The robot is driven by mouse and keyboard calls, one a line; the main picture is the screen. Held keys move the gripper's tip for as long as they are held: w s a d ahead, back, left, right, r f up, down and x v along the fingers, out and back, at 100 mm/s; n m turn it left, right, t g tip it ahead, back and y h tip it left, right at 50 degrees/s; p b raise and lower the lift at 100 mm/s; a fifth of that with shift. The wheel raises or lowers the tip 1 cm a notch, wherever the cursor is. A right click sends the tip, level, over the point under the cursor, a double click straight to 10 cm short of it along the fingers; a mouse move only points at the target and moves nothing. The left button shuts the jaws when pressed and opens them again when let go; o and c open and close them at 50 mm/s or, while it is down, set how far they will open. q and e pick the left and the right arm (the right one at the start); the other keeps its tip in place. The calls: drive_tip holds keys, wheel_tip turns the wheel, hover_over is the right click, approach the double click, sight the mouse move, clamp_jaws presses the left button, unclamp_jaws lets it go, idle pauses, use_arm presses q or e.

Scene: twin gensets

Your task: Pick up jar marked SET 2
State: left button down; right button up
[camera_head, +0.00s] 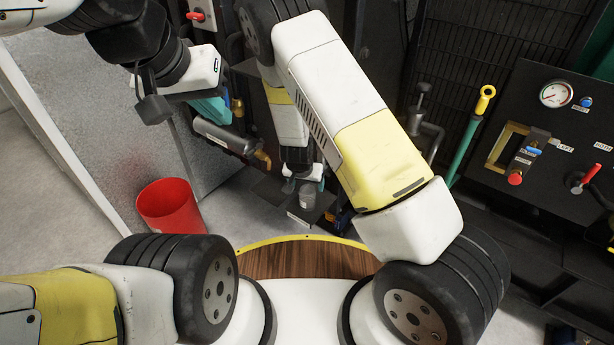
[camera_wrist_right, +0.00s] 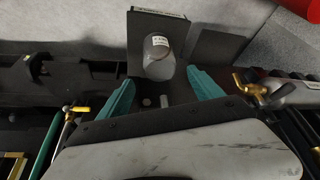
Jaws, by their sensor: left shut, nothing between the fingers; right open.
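A small grey jar (camera_wrist_right: 158,57) with a white label stands on a black stand (camera_wrist_right: 198,48) in the right wrist view; the lettering is too small to read. The jar also shows small in the head view (camera_head: 307,198), below my right wrist. My right gripper (camera_wrist_right: 162,78) is open, its teal fingers on either side of the jar's near end, with gaps visible and nothing held. My right fingers are mostly hidden in the head view. My left gripper (camera_head: 213,109) is shut and empty at the upper left of the head view, away from the jar.
A red bucket (camera_head: 170,205) stands on the floor at the left. A grey cylinder with a brass tap (camera_head: 223,136) is left of the jar. A teal lever (camera_head: 464,150) and a gauge panel (camera_head: 545,140) are at the right. Dark machinery surrounds the stand.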

sight(307, 190)
drive_tip(key=x, duration=0.5)
drive_tip(key=shift+a+f, duration=0.1)
drive_tip(key=shift+f, duration=0.2)
drive_tip(key=c, duration=1.5)
